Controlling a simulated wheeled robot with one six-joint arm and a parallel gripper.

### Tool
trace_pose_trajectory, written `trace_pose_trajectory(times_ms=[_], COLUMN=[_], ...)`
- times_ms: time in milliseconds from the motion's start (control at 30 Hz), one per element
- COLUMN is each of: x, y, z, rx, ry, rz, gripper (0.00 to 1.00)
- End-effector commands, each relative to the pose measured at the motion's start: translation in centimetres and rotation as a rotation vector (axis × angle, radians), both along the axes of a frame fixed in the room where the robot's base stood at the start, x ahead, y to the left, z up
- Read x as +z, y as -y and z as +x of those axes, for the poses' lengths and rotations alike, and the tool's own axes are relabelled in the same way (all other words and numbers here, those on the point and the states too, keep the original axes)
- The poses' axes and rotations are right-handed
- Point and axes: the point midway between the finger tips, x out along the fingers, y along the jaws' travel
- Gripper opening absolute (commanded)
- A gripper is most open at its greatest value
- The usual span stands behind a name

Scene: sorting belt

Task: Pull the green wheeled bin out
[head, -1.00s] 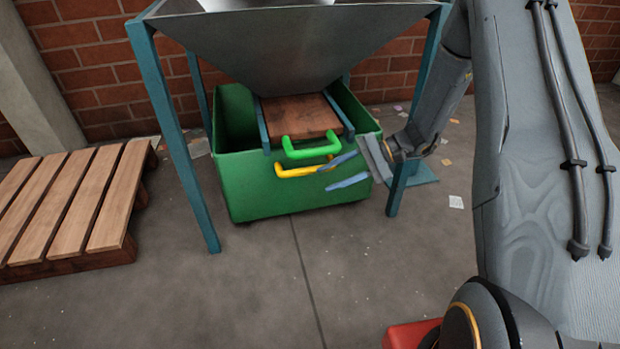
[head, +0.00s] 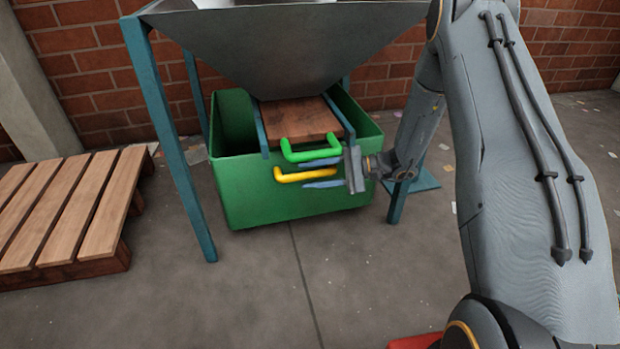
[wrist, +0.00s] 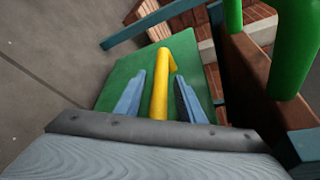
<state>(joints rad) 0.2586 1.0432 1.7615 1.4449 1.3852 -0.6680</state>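The green wheeled bin (head: 255,196) stands on the floor under the metal hopper. A yellow handle (head: 287,178) is on its front face; the handle also shows in the wrist view (wrist: 161,85). My gripper (head: 321,173) is at the right end of the yellow handle, its blue fingers pointing left, one above and one below the handle's level. In the wrist view my gripper (wrist: 160,98) is open, with the yellow handle between the fingers and gaps on both sides. The bin's wheels are not visible.
A green handle (head: 312,152) on the hopper's brown slide plate (head: 298,118) sits just above the yellow one. Teal hopper legs (head: 172,150) flank the bin. A wooden pallet (head: 70,215) lies at left. The floor in front (head: 270,285) is clear.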

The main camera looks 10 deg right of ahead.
Motion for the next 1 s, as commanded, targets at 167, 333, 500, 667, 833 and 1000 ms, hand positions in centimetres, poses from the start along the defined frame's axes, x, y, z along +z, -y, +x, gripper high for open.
trace_pose_trajectory(times_ms=[167,333,500,667,833,1000], x=[-0.1,0.0,-0.1,-0.1,0.0,0.2], y=[-0.4,-0.4,-0.4,-0.4,-0.4,-0.2], z=[0.1,0.1,0.1,0.1,-0.2,-1.8], rx=[-0.001,-0.001,0.0,0.0,0.0,-0.001], ry=[0.0,0.0,-0.001,-0.001,-0.001,-0.004], rz=[-0.001,-0.001,0.0,0.0,0.0,0.001], gripper=[0.36,0.34,0.05,0.0,0.0,0.0])
